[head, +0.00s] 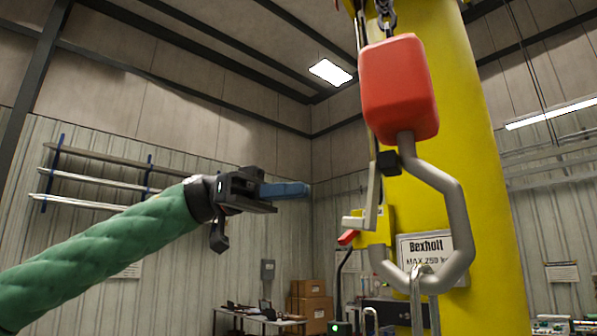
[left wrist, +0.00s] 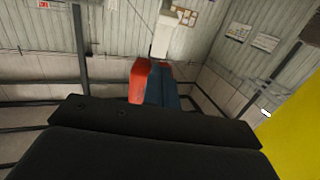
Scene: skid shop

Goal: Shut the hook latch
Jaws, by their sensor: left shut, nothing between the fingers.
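A grey steel hook (head: 460,215) hangs below a red block (head: 400,88) at the right of the head view. A black piece (head: 388,163) sits at the hook's neck. A pale bar (head: 374,195) runs down from near it across the hook's mouth side, with a short foot pointing left; it looks like the latch, but I cannot tell if it meets the hook's tip. My left gripper (head: 305,189) is shut and empty, left of the hook and apart from it. Its blue fingers show in the left wrist view (left wrist: 160,88). My right gripper is not in view.
A yellow column (head: 465,110) with a Bexholt sign (head: 424,248) stands behind the hook. A metal link (head: 424,300) hangs in the hook's bend. Open air lies between my gripper and the hook.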

